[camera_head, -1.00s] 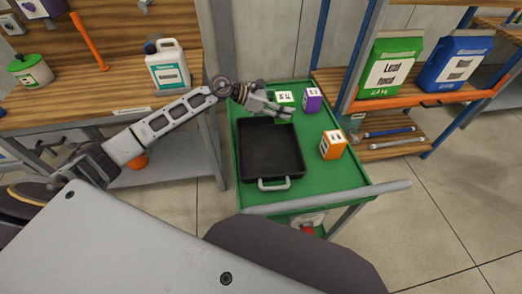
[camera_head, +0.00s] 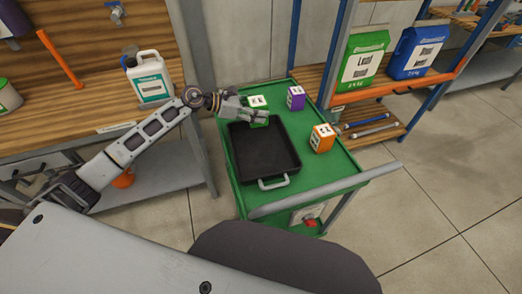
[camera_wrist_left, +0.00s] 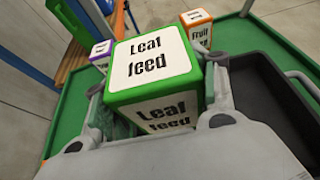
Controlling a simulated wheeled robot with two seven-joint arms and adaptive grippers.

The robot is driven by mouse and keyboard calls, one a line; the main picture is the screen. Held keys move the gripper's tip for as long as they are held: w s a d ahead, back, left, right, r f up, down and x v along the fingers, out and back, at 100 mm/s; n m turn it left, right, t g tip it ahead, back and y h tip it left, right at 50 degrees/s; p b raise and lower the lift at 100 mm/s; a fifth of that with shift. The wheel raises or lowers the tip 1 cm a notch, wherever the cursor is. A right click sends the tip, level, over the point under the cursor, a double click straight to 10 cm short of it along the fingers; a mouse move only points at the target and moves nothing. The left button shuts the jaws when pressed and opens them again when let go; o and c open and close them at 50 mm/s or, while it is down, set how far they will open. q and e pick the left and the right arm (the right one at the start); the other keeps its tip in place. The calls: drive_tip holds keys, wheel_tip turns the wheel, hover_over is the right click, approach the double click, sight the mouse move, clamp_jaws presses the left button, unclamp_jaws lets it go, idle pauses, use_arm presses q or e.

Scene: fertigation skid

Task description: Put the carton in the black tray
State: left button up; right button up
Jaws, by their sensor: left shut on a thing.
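The green-edged carton (camera_head: 257,102) has white "Leaf feed" labels and is near the back of the green cart, behind the black tray. My left gripper (camera_head: 262,118) is shut on this carton. In the left wrist view the carton (camera_wrist_left: 150,68) is between the two fingers of the gripper (camera_wrist_left: 157,92). I cannot tell whether its base touches the cart top. The black tray (camera_head: 262,150) lies empty on the cart, just in front of the carton. In the left wrist view the tray (camera_wrist_left: 262,105) is to the right. My right gripper is not in view.
A purple carton (camera_head: 296,98) stands to the right on the cart (camera_head: 340,172). An orange carton (camera_head: 322,139) stands right of the tray. A white jug (camera_head: 150,80) is on the left bench. Shelves with feed bags (camera_head: 362,62) stand behind right.

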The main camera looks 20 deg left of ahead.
use_arm(q)
wheel_tip(320, 180, down, 5)
drive_tip(key=shift+r, duration=0.1)
drive_tip(key=shift+f, duration=0.6)
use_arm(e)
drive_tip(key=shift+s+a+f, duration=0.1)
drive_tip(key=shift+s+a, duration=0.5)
use_arm(q)
drive_tip(key=shift+f, duration=0.2)
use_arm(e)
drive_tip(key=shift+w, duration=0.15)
